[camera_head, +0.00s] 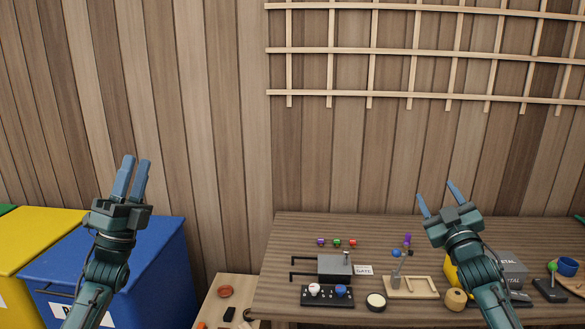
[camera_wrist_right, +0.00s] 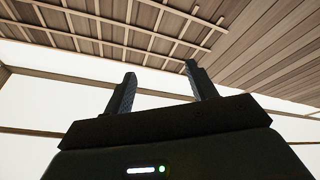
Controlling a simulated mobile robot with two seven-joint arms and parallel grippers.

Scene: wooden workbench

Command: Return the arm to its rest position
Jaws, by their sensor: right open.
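My left gripper (camera_head: 132,177) is raised at the left of the head view, fingers pointing up, in front of the blue bin and the wall. A narrow gap shows between its fingers, and nothing is seen between them. My right gripper (camera_head: 437,200) is raised at the right, above the workbench (camera_head: 330,225), fingers pointing up and apart. It is open and empty. In the right wrist view its two fingers (camera_wrist_right: 160,88) stand apart with only the wall lattice and a pale background beyond.
A grey gate box (camera_head: 335,267), a black button panel (camera_head: 327,296), a wooden holder (camera_head: 411,287) and small coloured pieces (camera_head: 337,243) lie on the bench. Blue (camera_head: 140,260) and yellow (camera_head: 40,240) bins stand at left. A wooden lattice (camera_head: 400,50) hangs on the wall. The air around both grippers is clear.

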